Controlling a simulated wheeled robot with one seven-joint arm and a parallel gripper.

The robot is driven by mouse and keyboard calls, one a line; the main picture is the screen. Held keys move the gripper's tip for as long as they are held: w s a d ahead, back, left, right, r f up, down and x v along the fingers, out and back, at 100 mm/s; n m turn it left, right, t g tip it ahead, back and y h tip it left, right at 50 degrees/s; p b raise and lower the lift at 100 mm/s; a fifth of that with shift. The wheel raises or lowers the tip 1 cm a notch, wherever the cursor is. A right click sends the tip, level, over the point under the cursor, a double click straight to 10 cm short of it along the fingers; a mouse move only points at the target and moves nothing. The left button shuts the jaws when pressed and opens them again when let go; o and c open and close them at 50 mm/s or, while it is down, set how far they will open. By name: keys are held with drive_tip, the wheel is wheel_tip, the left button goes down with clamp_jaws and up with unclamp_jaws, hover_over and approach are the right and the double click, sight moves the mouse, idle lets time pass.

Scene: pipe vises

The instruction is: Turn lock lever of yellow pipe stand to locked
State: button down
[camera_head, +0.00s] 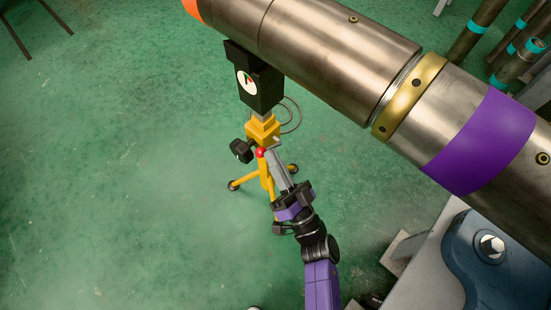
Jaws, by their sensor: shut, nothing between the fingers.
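The yellow pipe stand (262,131) stands on the floor near the middle, under the large steel pipe (330,48). Its black head has a round white dial (247,83) with small red and green marks, too small to read. A red ball (261,152), which looks like the lock lever's knob, shows just below the yellow block. The lever's shaft and its angle cannot be made out. A black knob (241,151) sticks out on the left. My gripper (272,156) is shut and empty, its grey fingers right beside the red ball; I cannot tell whether they touch.
The pipe, with a brass ring (408,97) and a purple band (481,141), crosses above from upper left to right. A blue vise part (480,250) is at lower right. Several thin pipes (487,22) stand upper right.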

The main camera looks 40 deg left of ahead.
drive_tip(key=shift+s+f+n+g+y+b, duration=0.2)
drive_tip(key=shift+f+n+g+y+b, duration=0.25)
drive_tip(key=shift+n+g+b, duration=0.5)
drive_tip(key=shift+s+f+n+g+y+b, duration=0.3)
drive_tip(key=shift+f+n+g+b, duration=0.45)
drive_tip(key=shift+n, duration=0.7)
drive_tip(key=shift+s+f+n+g+y+b, duration=0.1)
drive_tip(key=shift+f+n+g+y+b, duration=0.35)
drive_tip(key=shift+n+b, duration=0.7)
drive_tip(key=shift+r, duration=0.15)
drive_tip(key=shift+r, duration=0.1)
